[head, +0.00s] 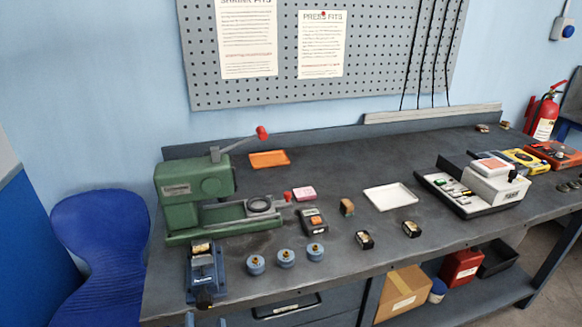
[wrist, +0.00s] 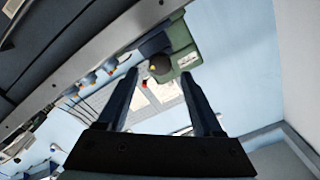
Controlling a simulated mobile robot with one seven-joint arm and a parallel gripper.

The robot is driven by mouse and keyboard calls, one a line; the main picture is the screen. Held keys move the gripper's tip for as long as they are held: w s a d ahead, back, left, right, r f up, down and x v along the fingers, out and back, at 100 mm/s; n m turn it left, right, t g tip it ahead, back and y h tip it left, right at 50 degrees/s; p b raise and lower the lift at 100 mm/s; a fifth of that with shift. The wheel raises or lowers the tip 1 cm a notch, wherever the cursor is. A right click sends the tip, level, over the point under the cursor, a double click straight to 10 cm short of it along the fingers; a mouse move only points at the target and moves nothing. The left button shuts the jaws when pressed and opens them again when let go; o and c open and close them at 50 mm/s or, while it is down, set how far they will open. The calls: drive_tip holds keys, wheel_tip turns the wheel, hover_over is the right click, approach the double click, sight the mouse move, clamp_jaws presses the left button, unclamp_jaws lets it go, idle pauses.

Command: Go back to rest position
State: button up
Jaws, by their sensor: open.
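My gripper (wrist: 160,90) shows in the wrist view with its two dark fingers apart and nothing between them. It is away from the bench, and that view is tilted, with the bench at the upper left. In the head view the gripper does not clearly show. The dark grey bench (head: 340,165) holds a green press (head: 195,185) with a red-knobbed lever at its left end. The green press also shows in the wrist view (wrist: 182,38), beyond the fingertips.
A blue vise (head: 205,272) and several blue round pieces (head: 286,258) stand near the front edge. An orange tray (head: 270,158), a white tray (head: 390,197) and a white device (head: 497,180) lie further along. A blue chair (head: 103,245) stands left of the bench.

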drive_tip(key=shift+s, duration=0.1)
drive_tip(key=w+d+r+n+t+y+p, duration=0.1)
drive_tip(key=w+d+r+n+t, duration=0.1)
drive_tip(key=r, duration=1.4)
drive_tip(key=w+d+r+n+t+p, duration=0.2)
drive_tip(key=d+r, duration=0.1)
drive_tip(key=r, duration=1.4)
drive_tip(key=s+d+r+t+h, duration=0.2)
drive_tip(key=s+d+r, duration=0.1)
drive_tip(key=r, duration=0.6)
drive_tip(key=s+d+r+t+h+p, duration=0.1)
drive_tip(key=s+d+r, duration=0.3)
drive_tip(key=r, duration=0.5)
drive_tip(key=s+d+r+t+h, duration=0.3)
drive_tip(key=s+r, duration=0.4)
drive_tip(key=r, duration=0.2)
drive_tip(key=shift+d+r+p, duration=0.2)
drive_tip(key=shift+d+p, duration=0.05)
drive_tip(key=shift+p, duration=0.1)
drive_tip(key=shift+w+f, duration=0.1)
